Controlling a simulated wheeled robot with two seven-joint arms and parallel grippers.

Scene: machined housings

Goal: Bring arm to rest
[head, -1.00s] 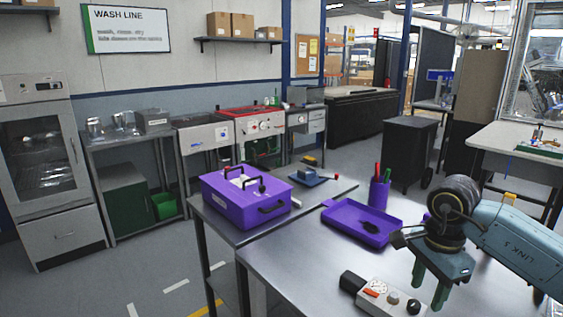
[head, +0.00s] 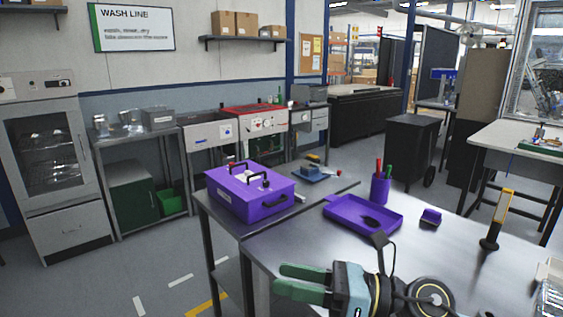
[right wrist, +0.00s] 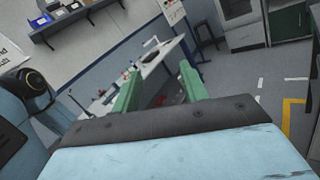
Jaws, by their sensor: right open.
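My right gripper (head: 304,282) shows at the bottom centre of the head view, with two green fingers pointing left. It is open and empty, over the front edge of the metal table (head: 290,240). In the right wrist view the same gripper (right wrist: 160,88) has its green fingers apart with nothing between them; a wall bench and floor show beyond. My left gripper is not in view.
A purple box (head: 250,192) with black handles stands on the table's left part. Behind my gripper are a purple tray (head: 345,213) with a dark item, a purple pen cup (head: 380,190), a small purple block (head: 430,216) and a black-and-yellow upright stand (head: 496,222).

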